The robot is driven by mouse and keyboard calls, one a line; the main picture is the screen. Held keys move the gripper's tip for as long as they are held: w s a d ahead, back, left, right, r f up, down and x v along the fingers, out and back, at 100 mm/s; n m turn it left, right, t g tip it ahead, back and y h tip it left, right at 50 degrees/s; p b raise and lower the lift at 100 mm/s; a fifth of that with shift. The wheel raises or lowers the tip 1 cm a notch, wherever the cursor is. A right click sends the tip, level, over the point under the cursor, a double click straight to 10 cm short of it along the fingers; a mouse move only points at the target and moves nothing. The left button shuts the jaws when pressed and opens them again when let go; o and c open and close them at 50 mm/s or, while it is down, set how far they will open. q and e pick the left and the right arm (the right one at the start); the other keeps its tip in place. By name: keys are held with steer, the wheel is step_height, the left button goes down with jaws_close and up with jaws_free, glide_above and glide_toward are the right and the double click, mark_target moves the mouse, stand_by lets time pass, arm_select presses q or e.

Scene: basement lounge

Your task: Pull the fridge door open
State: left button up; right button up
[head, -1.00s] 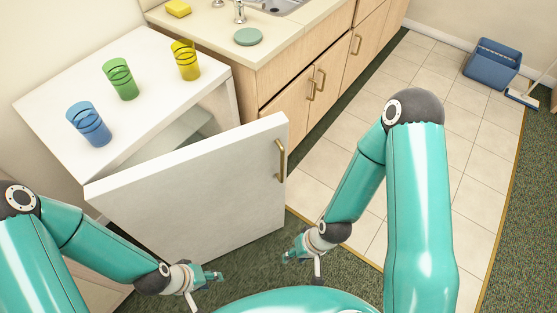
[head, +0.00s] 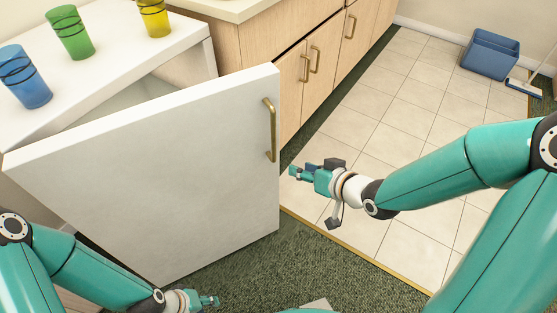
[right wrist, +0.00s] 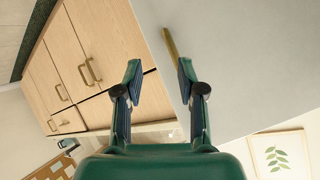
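The white fridge door (head: 150,180) stands partly open, with a gap behind its top edge into the fridge (head: 100,60). Its brass handle (head: 271,130) is upright near the door's right edge. My right gripper (head: 294,172) is just right of that edge, below the handle's level in the picture, and holds nothing. In the right wrist view its two fingers (right wrist: 158,78) are spread; the door (right wrist: 240,60) fills the right side and the handle (right wrist: 170,42) shows beyond the fingertips. My left gripper (head: 212,301) is low, in front of the door's bottom; its finger opening is unclear.
Blue (head: 25,80), green (head: 70,35) and yellow (head: 154,18) cups stand on the fridge top. Wooden cabinets (head: 300,75) stand behind the door. A blue bin (head: 490,55) is far right. Tiled floor (head: 370,135) right of the door is mostly clear.

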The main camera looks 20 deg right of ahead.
steer(key=s+d+r+n+t+b, duration=0.15)
steer(key=t+b, duration=0.25)
steer(key=b, duration=0.6)
arm_select(q)
step_height(320, 180, down, 20)
steer(key=b, duration=0.7)
arm_select(e)
steer(key=n+t+y, duration=0.1)
steer(key=n+y, duration=0.2)
steer(key=n, duration=0.1)
glide_toward(275, 137)
steer(key=shift+t, duration=0.3)
steer(key=p+x, duration=0.2)
steer(key=x, duration=0.1)
steer(key=p+x, duration=0.5)
steer(key=x, duration=0.1)
steer(key=shift+w+a+f+p, duration=0.1)
steer(key=shift+w+f+p, duration=0.15)
steer(key=shift+f+p, duration=0.15)
arm_select(q)
step_height(275, 137, up, 8)
steer(key=shift+f, duration=0.15)
arm_select(e)
steer(key=shift+w+a+r+m, duration=0.1)
steer(key=shift+w+a+m, duration=0.15)
steer(key=shift+w, duration=0.35)
jaws_close()
